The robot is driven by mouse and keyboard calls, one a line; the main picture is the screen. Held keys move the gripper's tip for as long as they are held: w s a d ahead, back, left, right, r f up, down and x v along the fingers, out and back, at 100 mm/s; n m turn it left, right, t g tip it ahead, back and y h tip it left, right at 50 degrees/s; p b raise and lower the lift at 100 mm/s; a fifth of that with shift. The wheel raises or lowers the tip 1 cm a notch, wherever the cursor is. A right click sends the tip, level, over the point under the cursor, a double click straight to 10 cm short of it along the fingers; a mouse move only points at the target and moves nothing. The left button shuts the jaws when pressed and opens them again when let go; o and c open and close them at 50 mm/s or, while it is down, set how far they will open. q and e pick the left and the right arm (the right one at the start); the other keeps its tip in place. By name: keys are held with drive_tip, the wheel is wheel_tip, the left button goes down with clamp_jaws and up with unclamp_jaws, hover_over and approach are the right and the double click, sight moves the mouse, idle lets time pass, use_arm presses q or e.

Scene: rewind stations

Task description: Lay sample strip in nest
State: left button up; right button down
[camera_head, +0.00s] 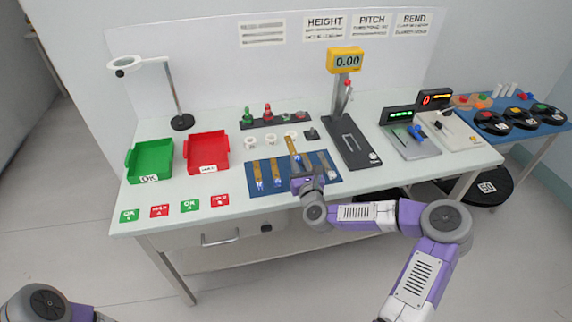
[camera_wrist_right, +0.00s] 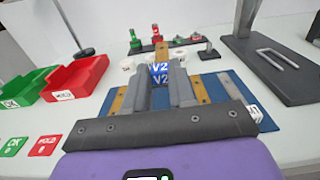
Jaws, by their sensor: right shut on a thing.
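My right gripper (camera_head: 303,172) is shut on a gold sample strip (camera_head: 292,146) above the blue mat (camera_head: 328,182). In the right wrist view the strip (camera_wrist_right: 159,73) stands out between the fingers (camera_wrist_right: 161,88) and shows a blue "V2" label. Several other strips lie on the mat, such as one (camera_head: 257,172) at its left end; they are apart from the held one. The nest cannot be told for certain; a black fixture (camera_head: 346,145) with a yellow "0.00" display (camera_head: 345,60) stands right of the mat. My left gripper is out of view.
A green tray (camera_head: 149,160) and a red tray (camera_head: 207,153) stand at the left. Small cards lie along the front edge. A dark rack (camera_head: 272,120) and white round pieces stand behind the mat. Grey stations (camera_head: 415,145) stand at the right.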

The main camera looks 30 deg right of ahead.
drive_tip(key=f+b, duration=0.1)
drive_tip(key=f, duration=0.4)
drive_tip(key=shift+s+b, duration=0.2)
drive_tip(key=shift+b, duration=0.2)
wheel_tip(320, 180, down, 5)
drive_tip(key=shift+w+f+b, duration=0.1)
drive_tip(key=shift+b, duration=0.8)
drive_tip(key=shift+r, duration=0.2)
drive_tip(key=shift+f, duration=0.25)
drive_tip(key=c, duration=1)
unclamp_jaws()
drive_tip(key=shift+r, duration=0.1)
drive_tip(key=shift+o, duration=0.3)
drive_tip(key=shift+r, duration=0.1)
